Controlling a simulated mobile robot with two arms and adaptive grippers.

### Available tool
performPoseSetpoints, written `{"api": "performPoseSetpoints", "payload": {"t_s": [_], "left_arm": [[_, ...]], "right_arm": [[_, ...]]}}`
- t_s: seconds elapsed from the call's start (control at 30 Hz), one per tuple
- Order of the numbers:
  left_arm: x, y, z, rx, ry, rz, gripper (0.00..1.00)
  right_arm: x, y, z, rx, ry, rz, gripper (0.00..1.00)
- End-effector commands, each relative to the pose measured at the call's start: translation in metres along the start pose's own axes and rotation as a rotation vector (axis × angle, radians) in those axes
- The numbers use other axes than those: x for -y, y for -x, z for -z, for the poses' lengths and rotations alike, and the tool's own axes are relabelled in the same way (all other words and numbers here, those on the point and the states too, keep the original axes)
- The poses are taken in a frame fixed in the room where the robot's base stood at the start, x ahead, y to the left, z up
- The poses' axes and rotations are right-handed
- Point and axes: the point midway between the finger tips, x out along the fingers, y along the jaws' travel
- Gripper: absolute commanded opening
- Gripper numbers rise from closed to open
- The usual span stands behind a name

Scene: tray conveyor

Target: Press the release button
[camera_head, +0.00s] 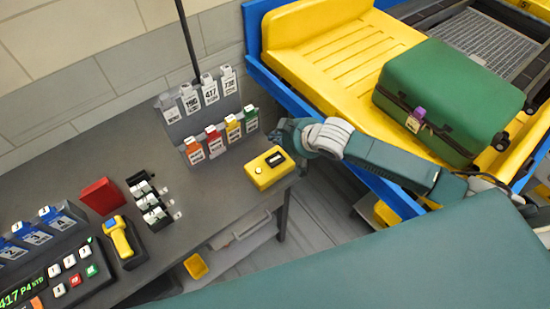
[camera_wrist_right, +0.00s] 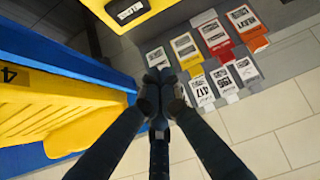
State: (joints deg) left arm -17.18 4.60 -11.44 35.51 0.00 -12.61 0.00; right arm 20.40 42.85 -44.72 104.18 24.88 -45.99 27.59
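A yellow box (camera_head: 270,168) with a black label panel and a small pale round spot on top sits at the right end of the grey desk. I take it to be the release button's box. The same yellow box (camera_wrist_right: 125,10) is cut by the top edge of the right wrist view, so its button cannot be made out there. My right gripper (camera_head: 283,132) is beyond the box in the head view, apart from it. In the right wrist view its fingertips (camera_wrist_right: 158,76) meet with nothing between them. My left gripper is not in view.
A rack of coloured tags (camera_head: 212,115) stands behind the box. A yellow tray conveyor (camera_head: 345,55) with blue sides carries a green suitcase (camera_head: 450,95) at the right. A scanner (camera_head: 122,240), a red block (camera_head: 101,195) and a keypad console (camera_head: 65,280) stand at left.

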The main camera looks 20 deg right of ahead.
Motion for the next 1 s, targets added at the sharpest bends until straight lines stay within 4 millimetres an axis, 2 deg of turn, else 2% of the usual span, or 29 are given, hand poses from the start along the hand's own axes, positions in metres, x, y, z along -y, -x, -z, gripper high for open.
{"api": "performPoseSetpoints", "payload": {"t_s": [0.23,0.57,0.77,1.0], "left_arm": [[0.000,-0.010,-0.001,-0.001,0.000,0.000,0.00],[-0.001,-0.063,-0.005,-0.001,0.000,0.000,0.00],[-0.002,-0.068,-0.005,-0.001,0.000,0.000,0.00],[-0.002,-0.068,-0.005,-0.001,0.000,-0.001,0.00]], "right_arm": [[0.000,-0.015,-0.017,0.002,-0.001,0.001,0.00],[0.000,-0.048,-0.050,0.000,0.001,0.000,0.00],[0.000,-0.059,-0.060,0.001,0.000,0.000,0.00],[0.000,-0.060,-0.062,0.000,0.000,0.000,0.00]]}}
